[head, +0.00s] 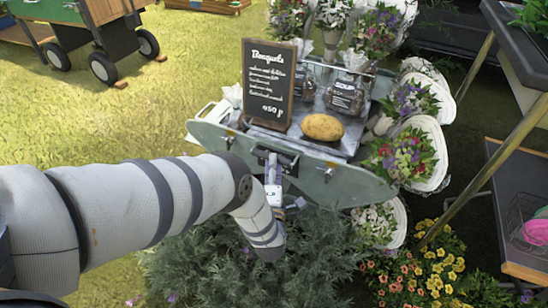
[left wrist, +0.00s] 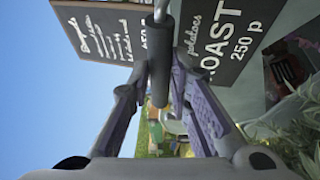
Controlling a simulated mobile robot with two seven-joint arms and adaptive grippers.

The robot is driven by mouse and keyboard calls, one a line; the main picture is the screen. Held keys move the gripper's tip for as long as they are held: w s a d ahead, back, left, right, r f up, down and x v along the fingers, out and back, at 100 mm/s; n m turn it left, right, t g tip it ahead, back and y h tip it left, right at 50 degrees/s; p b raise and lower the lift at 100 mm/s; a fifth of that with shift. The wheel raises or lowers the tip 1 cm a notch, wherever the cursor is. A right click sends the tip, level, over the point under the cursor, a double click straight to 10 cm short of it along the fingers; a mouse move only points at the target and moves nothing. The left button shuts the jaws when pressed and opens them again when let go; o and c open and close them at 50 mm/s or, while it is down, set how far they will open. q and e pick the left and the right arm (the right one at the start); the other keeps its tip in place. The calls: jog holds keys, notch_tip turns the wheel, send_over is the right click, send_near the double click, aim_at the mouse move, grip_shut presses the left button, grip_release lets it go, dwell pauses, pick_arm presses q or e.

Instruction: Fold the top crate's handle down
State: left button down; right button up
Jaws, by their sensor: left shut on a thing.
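My left gripper (head: 273,170) is at the front of the grey-green stand (head: 325,184), below the chalkboard sign. In the left wrist view its fingers (left wrist: 160,84) are closed around a dark cylindrical handle grip (left wrist: 160,48) with a metal rod at its end. In the head view, the gripper mostly covers the handle, and I cannot make out its angle there. The metal crate top (head: 312,146) behind the gripper holds a potato (head: 322,127) and dark bags (head: 346,96). My right gripper is not in view.
A "Bouquets" chalkboard (head: 267,83) stands just behind the gripper. White flower holders (head: 433,160) line the stand's right side. A grey-green bush (head: 235,255) lies below my forearm. A dark shelf unit (head: 520,200) is at the right. Open grass is at the left.

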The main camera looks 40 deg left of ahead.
pick_arm(q)
jog(key=shift+w+a+r, duration=0.1)
jog(key=c, duration=1.9)
grip_release()
jog(key=o, duration=0.4)
jog(key=v, duration=1.2)
